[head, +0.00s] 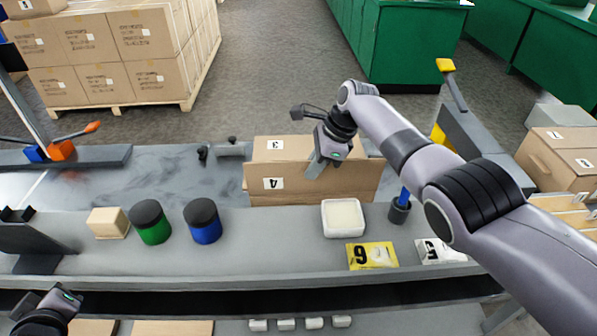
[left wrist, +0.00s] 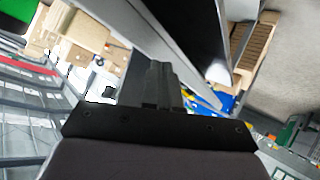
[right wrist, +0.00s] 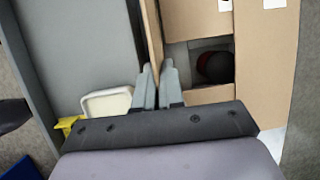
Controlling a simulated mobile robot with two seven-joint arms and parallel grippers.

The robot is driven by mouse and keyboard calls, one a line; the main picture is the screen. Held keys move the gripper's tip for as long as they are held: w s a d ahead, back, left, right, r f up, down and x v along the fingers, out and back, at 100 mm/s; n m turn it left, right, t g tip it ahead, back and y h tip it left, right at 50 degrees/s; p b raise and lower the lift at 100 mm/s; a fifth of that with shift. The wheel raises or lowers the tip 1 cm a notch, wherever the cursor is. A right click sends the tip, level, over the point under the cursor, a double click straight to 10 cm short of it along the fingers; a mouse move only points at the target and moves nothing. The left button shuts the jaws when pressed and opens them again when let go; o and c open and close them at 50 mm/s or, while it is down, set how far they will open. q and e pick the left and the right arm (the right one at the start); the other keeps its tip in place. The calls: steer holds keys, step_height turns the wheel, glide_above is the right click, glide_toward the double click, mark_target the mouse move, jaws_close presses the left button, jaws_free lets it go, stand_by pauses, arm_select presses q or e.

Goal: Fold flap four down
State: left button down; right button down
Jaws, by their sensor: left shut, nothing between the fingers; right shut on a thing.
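The cardboard box (head: 312,197) stands on the bench in the middle of the head view. Its near flap four (head: 300,184), with a white "4" label, stands raised toward me. Flap three (head: 290,146), labelled "3", lies behind it. My right gripper (head: 317,168) is shut on the top edge of flap four. In the right wrist view, the flap edge (right wrist: 152,35) runs between the fingers (right wrist: 158,85). Beside it, a gap shows a dark round thing (right wrist: 214,66) inside the box. My left gripper (head: 62,300) is low at the left, away from the box; its fingers (left wrist: 160,85) are shut and empty.
On the near ledge stand a beige block (head: 108,222), a green jar (head: 150,225), a blue jar (head: 203,222), a white dish (head: 344,218) and a grey cup (head: 399,213). Yellow (head: 372,256) and white (head: 440,251) labelled packets lie in front. The bench left of the box is mostly clear.

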arm_select(q)
steer(key=w+d+r+m+t, duration=0.2)
steer(key=w+d+r+m, duration=0.3)
steer(key=w+d+r, duration=0.4)
steer(key=w+d+f+m+t+h, duration=0.1)
steer(key=w+d+m+t+h, duration=0.15)
steer(key=d+m, duration=1.3)
steer(key=w+d+f+m+t+h, duration=0.1)
steer(key=d+m+h, duration=0.2)
steer(key=d+m, duration=1.25)
steer(key=m+h, duration=0.1)
steer(key=m, duration=1.1)
glide_toward(298, 165)
steer(key=shift+t, duration=0.35)
steer(key=x, duration=0.2)
steer(key=f+x, duration=0.1)
steer(key=x, duration=0.2)
steer(key=shift+s, duration=0.1)
steer(key=shift+w+r, duration=0.1)
steer(key=shift+w, duration=0.6)
steer(key=shift+w, duration=0.1)
